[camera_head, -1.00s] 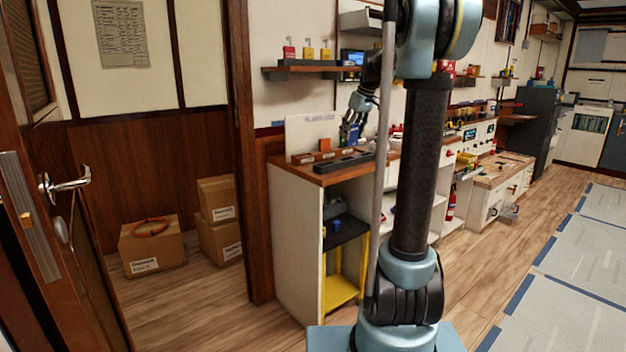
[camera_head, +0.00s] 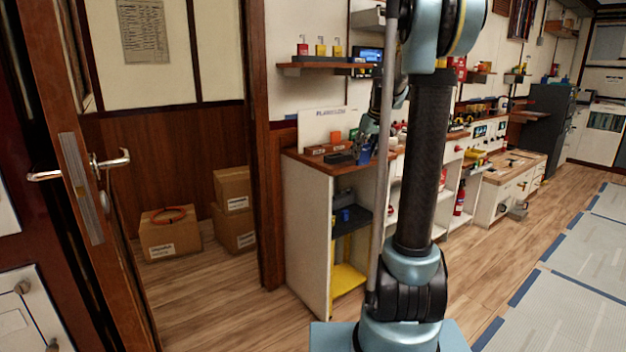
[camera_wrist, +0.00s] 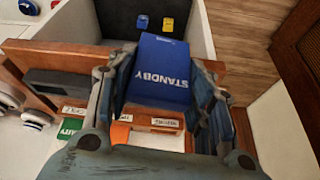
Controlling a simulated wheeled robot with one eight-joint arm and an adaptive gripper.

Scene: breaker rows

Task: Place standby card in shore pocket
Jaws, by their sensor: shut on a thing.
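My gripper (camera_wrist: 165,74) is shut on the blue standby card (camera_wrist: 160,70), with one finger on each side. Its white word STANDBY faces the wrist camera. In the head view my gripper (camera_head: 370,138) and the card (camera_head: 364,154) are at the right of the near worktop, partly behind my own arm. A wooden strip with small white labels (camera_wrist: 165,122) lies below the card in the wrist view. The labels are too small to read surely, so I cannot tell which pocket is shore. The card's lower end is near this strip; contact is unclear.
An orange piece (camera_wrist: 120,131) and a green card (camera_wrist: 69,128) are near the strip. Wooden blocks (camera_head: 322,149) and a dark holder (camera_head: 340,158) stand on the worktop (camera_head: 330,167). A shelf with padlocks (camera_head: 325,66) hangs above. Open floor (camera_head: 225,318) lies in front.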

